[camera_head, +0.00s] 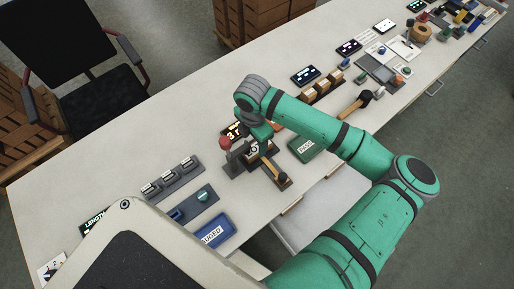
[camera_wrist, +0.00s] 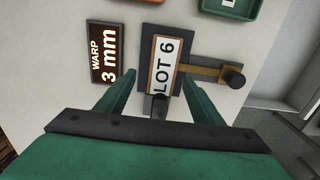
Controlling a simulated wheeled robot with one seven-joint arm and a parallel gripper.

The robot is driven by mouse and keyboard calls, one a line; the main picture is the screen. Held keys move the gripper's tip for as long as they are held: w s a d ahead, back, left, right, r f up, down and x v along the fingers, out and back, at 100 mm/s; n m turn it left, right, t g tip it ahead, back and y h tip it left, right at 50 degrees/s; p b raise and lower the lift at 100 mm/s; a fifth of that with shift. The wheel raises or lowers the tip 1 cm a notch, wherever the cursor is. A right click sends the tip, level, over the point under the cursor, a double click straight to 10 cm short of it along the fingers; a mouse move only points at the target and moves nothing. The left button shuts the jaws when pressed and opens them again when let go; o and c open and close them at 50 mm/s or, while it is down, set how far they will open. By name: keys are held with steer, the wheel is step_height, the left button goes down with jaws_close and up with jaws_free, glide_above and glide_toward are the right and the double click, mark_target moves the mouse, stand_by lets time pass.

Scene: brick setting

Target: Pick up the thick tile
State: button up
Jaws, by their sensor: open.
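I cannot tell which piece is the thick tile. In the wrist view a dark plate (camera_wrist: 150,38) carries a white label reading LOT 6 (camera_wrist: 163,66) in a tan frame. A brass-coloured bar with a black knob (camera_wrist: 234,77) reaches right from it. My gripper (camera_wrist: 158,80) is open, its green fingers on either side of the label's lower part. A black rounded part (camera_wrist: 158,105) shows between the fingers. In the head view my gripper (camera_head: 262,131) is over this dark fixture (camera_head: 236,168), which it partly hides.
A sign reading WARP 3 mm (camera_wrist: 104,52) is left of the plate. A green PASS tray (camera_head: 307,149) is right of the fixture and a blue tray (camera_head: 213,231) is nearer. A rack of small pieces (camera_head: 168,180) is left. Brown blocks (camera_head: 321,88) sit farther back.

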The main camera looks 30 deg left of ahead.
mark_target(255, 149)
steer(key=shift+d+f, duration=0.15)
steer(key=shift+f, duration=1.05)
steer(key=shift+d+f, duration=0.1)
steer(key=shift+f, duration=1.05)
steer(key=c, duration=1.2)
steer(key=shift+r, duration=0.15)
